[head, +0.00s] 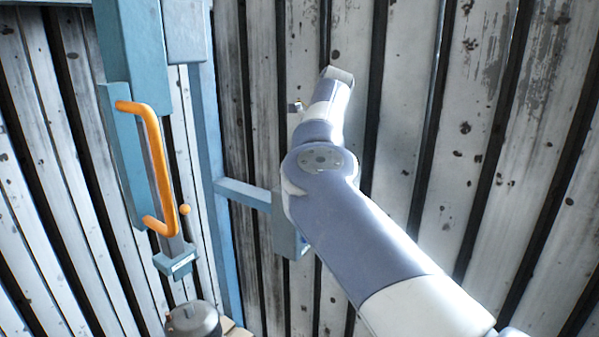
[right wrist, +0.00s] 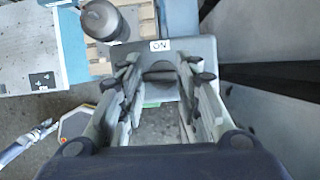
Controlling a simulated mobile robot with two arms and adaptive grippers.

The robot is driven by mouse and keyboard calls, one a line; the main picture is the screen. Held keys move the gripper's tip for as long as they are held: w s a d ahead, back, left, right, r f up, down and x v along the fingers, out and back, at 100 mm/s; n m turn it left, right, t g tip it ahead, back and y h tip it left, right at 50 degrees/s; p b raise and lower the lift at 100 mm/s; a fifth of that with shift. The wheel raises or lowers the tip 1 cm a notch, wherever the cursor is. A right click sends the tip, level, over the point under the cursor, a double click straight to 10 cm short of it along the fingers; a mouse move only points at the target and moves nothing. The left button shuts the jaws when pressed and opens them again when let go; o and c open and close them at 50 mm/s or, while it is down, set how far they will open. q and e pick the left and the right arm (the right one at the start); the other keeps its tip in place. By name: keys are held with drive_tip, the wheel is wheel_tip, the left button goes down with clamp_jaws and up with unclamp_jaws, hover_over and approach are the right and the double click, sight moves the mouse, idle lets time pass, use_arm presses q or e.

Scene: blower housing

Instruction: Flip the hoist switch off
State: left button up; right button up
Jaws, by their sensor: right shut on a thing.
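In the right wrist view, the hoist switch is a grey box (right wrist: 205,48) with a white label (right wrist: 159,45) that reads ON upside down. My right gripper (right wrist: 162,80) is at its near side, with fingers on both sides of a dark grey piece (right wrist: 158,70) that looks like the switch lever. It is shut on this piece; the fingers hide part of it, so its exact position is unclear. In the head view, a blue-grey box (head: 291,240) on a blue bracket shows partly behind my right arm, and my right gripper is hidden there. My left gripper is not in view.
An orange handle (head: 158,170) on a blue post stands left of my arm in the head view. A grey cylinder (head: 193,320) sits at the bottom, also seen in the right wrist view (right wrist: 103,20) near a wooden pallet (right wrist: 140,20). Weathered plank walls (head: 480,130) close the back.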

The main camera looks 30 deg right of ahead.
drive_tip(key=shift+r+n, duration=0.1)
drive_tip(key=shift+n, duration=0.2)
idle(0.4)
drive_tip(key=o, duration=1)
drive_tip(key=shift+o, duration=0.2)
drive_tip(key=shift+r, duration=0.15)
drive_tip(key=v, duration=1.1)
drive_tip(key=shift+d+r, duration=0.2)
drive_tip(key=shift+r, duration=0.1)
drive_tip(key=shift+f, duration=0.15)
